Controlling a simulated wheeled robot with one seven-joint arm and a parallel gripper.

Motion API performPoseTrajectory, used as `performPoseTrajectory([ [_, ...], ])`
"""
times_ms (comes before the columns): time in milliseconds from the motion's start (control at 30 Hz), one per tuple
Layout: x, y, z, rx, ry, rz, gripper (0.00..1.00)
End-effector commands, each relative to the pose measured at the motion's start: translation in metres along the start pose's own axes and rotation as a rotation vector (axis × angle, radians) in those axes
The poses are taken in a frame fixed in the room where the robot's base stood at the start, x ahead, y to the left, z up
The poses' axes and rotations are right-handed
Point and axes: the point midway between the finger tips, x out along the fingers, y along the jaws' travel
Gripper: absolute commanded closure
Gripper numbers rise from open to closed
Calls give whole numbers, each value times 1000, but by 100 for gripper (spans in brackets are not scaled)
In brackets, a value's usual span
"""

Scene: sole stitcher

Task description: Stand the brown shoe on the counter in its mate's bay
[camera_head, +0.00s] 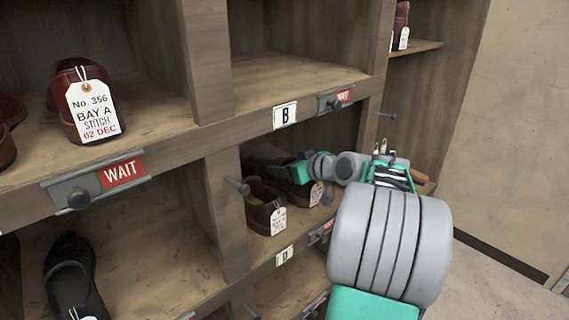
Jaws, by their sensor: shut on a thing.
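My gripper (303,170) reaches into the middle bay above the plate marked D and is shut on a dark brown shoe (292,188). The held shoe has a white tag, partly seen below the gripper, and its toe is hidden in shadow. A reddish-brown shoe (259,207) with a white tag stands just left of it, heel toward me. The two are side by side; I cannot tell whether they touch. Whether the held shoe rests fully on the shelf (297,235) is not clear.
A wooden upright (228,215) with a peg bounds the bay on the left. The bay marked B (285,115) above looks empty. A brown shoe (82,105) tagged BAY A stands upper left; a black shoe (72,275) lies lower left. WAIT plates and knobs jut from shelf edges.

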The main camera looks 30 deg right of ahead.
Motion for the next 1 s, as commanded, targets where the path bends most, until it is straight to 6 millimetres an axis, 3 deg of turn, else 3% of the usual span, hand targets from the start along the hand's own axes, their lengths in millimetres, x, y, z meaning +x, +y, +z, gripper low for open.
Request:
performPoseTrajectory([
  [100, 0, 0, -1, -2, 3, 1, 100],
  [133, 0, 0, 0, 0, 0, 0, 38],
  [200, 0, 0, 0, 0, 0, 0, 32],
  [400, 0, 0, 0, 0, 0, 0, 17],
  [700, -4, 1, 0, -1, 1, 2, 17],
  [867, -32, 2, 2, -3, 2, 6, 17],
  [1000, -69, 2, 3, -2, 2, 7, 17],
])
